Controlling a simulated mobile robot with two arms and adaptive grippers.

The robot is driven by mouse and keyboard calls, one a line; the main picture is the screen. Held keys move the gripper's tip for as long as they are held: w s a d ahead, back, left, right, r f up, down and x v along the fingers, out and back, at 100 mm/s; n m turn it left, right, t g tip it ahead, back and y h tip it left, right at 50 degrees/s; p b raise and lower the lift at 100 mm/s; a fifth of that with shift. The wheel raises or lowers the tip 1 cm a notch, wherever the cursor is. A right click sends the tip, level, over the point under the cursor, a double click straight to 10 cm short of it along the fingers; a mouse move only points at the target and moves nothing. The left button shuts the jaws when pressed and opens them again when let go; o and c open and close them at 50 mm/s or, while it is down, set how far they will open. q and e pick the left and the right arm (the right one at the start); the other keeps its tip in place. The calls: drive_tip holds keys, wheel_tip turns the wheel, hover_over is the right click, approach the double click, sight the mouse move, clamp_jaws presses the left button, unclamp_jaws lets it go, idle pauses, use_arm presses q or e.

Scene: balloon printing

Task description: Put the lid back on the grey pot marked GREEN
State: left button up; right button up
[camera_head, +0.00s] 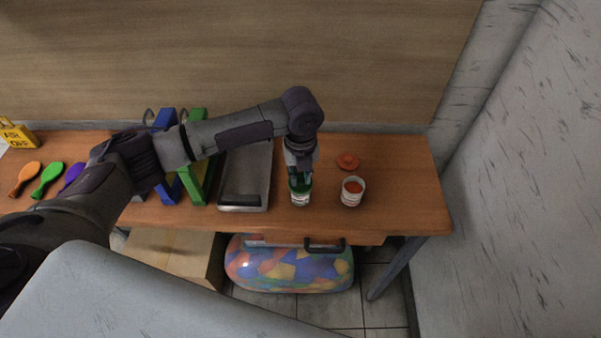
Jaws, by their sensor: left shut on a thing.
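The grey pot (300,199) with green at its top stands upright on the wooden table, right of the metal tray. My left gripper (300,179) points down right over this pot. It is shut on the green lid (297,187), which shows at the pot's mouth below the fingers. The gripper covers part of the lid, and I cannot tell whether the lid is seated or just above the rim. The marking on the pot is too small to read. My right gripper is not in view.
The table's right end is clear.

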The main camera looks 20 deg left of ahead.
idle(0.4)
use_arm(q)
drive_tip(key=o, duration=0.8)
drive_tip(key=o, duration=0.5)
drive_tip(key=shift+c, duration=0.2)
drive_tip(key=shift+r, duration=0.1)
drive_tip(key=shift+r+p, duration=3.45)
drive_tip(key=shift+p, duration=0.25)
